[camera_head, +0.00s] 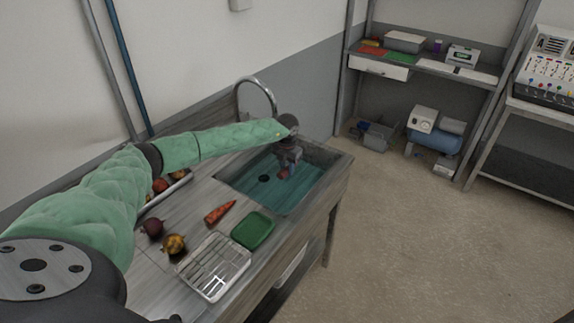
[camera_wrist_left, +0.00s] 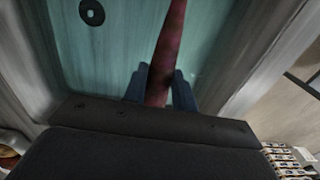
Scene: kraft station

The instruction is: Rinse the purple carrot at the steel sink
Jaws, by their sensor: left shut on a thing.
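My left gripper (camera_head: 286,168) hangs over the teal-bottomed steel sink (camera_head: 305,195), at its far right part. In the left wrist view my left gripper (camera_wrist_left: 160,88) is shut on the purple carrot (camera_wrist_left: 168,50), a dark reddish-purple tapered root. The carrot points away over the teal basin (camera_wrist_left: 120,50), with the drain hole (camera_wrist_left: 92,12) to its left. In the head view only a small reddish bit of the carrot (camera_head: 283,174) shows below the fingers. The curved faucet (camera_head: 255,82) rises behind the basin. My right gripper is not in view.
On the counter left of the sink are an orange carrot (camera_head: 220,212), a green tray (camera_head: 254,230), a wire rack (camera_head: 214,265), a dark red onion (camera_head: 153,228) and a yellow onion (camera_head: 173,244). A tray of vegetables (camera_head: 180,178) is partly behind my arm.

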